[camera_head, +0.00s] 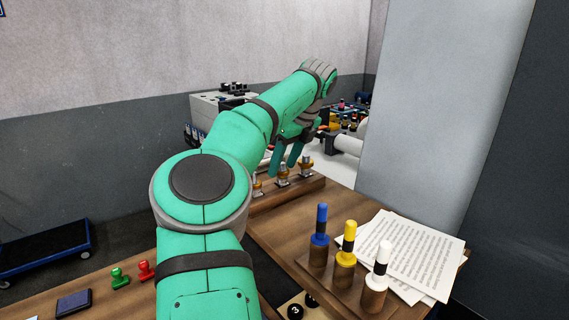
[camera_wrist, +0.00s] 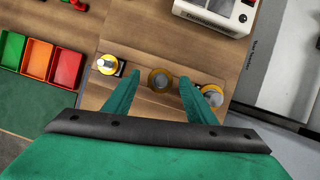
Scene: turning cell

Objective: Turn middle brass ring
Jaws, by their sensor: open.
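Three brass rings sit in a row on a wooden block (camera_head: 300,190) on the table. One outer brass ring (camera_wrist: 108,64) is at the left in the wrist view, and the other outer ring (camera_wrist: 212,96) is at the right, partly behind my right finger. My gripper (camera_wrist: 160,78) is open and empty, its green fingers spread on both sides of the middle ring. I cannot tell their height above it.
Blue, yellow and white-topped stamps (camera_head: 346,243) stand on a wooden holder at the front right, beside papers (camera_head: 410,255). Red and green bins (camera_wrist: 35,57) are at the left in the wrist view. A white device (camera_wrist: 215,12) lies beyond the block.

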